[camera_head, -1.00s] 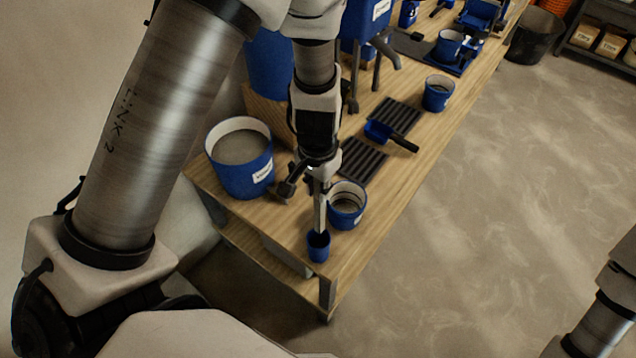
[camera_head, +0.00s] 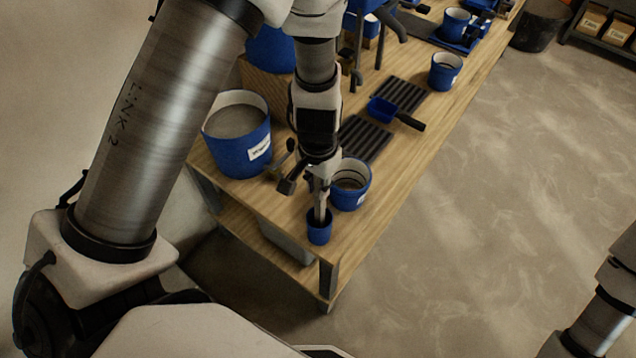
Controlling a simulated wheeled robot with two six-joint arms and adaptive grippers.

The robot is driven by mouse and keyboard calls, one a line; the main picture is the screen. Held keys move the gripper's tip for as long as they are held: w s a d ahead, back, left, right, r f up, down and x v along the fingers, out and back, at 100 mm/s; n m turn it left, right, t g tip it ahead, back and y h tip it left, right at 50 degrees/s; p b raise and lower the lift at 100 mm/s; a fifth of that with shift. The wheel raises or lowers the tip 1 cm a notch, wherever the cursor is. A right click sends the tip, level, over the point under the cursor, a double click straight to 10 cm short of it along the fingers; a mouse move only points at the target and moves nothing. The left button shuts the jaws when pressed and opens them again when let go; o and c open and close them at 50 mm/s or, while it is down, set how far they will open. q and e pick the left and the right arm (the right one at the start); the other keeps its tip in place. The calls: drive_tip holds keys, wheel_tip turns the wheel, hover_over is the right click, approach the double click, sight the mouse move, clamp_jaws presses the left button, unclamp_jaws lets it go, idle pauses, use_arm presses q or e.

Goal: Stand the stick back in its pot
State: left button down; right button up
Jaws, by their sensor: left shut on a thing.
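A small blue pot (camera_head: 319,234) stands near the front corner of the wooden workbench. A thin, light grey stick (camera_head: 320,208) points down from my left gripper (camera_head: 318,184), roughly upright. My left gripper is shut on the stick's upper part and is just above the pot. The stick's lower end is at the pot's mouth and seems to go inside; its tip is hidden, so I cannot tell if it touches the bottom. My right gripper is out of view; only part of that arm shows at the lower right.
A blue cup (camera_head: 350,197) stands close behind the pot, to the right. A large blue bucket (camera_head: 240,155) of grey material is at the left. A ribbed black tray (camera_head: 364,139) and a blue scoop (camera_head: 382,110) lie farther back. The bench edge is close to the pot.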

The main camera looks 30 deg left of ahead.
use_arm(q)
drive_tip(key=shift+f, duration=0.35)
drive_tip(key=c, duration=1)
unclamp_jaws()
wheel_tip(320, 180, up, 12)
drive_tip(key=shift+r, duration=0.1)
